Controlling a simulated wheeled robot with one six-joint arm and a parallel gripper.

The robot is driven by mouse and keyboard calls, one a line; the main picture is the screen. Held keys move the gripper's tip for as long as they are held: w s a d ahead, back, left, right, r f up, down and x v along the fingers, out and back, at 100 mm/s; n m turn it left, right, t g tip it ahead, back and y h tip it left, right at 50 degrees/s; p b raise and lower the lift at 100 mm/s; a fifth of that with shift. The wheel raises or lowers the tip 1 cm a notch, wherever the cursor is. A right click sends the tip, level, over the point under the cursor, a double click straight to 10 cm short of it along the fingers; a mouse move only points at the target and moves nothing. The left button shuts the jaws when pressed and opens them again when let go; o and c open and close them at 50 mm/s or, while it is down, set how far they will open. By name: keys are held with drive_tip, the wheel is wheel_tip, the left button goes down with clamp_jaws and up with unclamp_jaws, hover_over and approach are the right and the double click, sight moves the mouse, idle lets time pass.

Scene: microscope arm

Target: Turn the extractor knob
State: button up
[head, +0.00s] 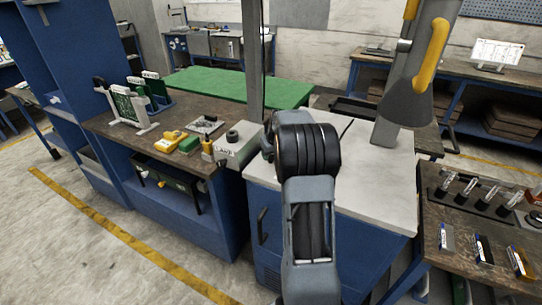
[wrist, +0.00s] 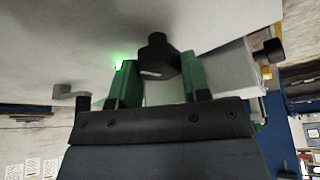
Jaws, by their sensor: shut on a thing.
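A black faceted knob (wrist: 157,55) juts from a pale grey surface (wrist: 75,45) in the wrist view. My gripper (wrist: 159,64) has its two green fingers on either side of the knob and is shut on it. A small white mark shows on the knob's near face. A green light (wrist: 119,64) glows beside the left finger. In the head view my arm hides the knob and most of my gripper. The grey extractor hood (head: 404,100) with a yellow handle (head: 432,55) hangs at the upper right.
A grey box with a dark dial (head: 232,136) and yellow items (head: 170,141) sit on the left bench. The white cabinet top (head: 365,170) is mostly clear. A grey lever-like part (wrist: 68,92) stands left of my fingers. A dark post (head: 254,60) rises behind my arm.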

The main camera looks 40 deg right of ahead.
drive_tip(key=n+b, duration=0.1)
drive_tip(key=n+y+b, duration=0.1)
drive_tip(key=n, duration=0.1)
drive_tip(key=shift+d+f+n, duration=0.1)
drive_tip(key=shift+f+n, duration=0.05)
drive_tip(key=shift+n, duration=0.15)
drive_tip(key=n+y+b, duration=0.1)
drive_tip(key=n+y, duration=0.1)
drive_tip(key=n, duration=0.2)
drive_tip(key=shift+n+g, duration=0.3)
drive_tip(key=n, duration=0.1)
drive_tip(key=n+y+p, duration=0.1)
drive_tip(key=n+g, duration=0.1)
drive_tip(key=n, duration=0.1)
drive_tip(key=shift+w+d+r, duration=0.1)
drive_tip(key=shift+r, duration=0.15)
drive_tip(key=shift+n+g+y+p, duration=0.4)
drive_tip(key=shift+n+g+p, duration=0.4)
drive_tip(key=shift+n, duration=1.2)
drive_tip(key=o, duration=0.9)
drive_tip(key=shift+f, duration=0.1)
drive_tip(key=shift+o, duration=0.2)
drive_tip(key=p+v, duration=0.3)
drive_tip(key=v, duration=1.1)
drive_tip(key=shift+p, duration=0.3)
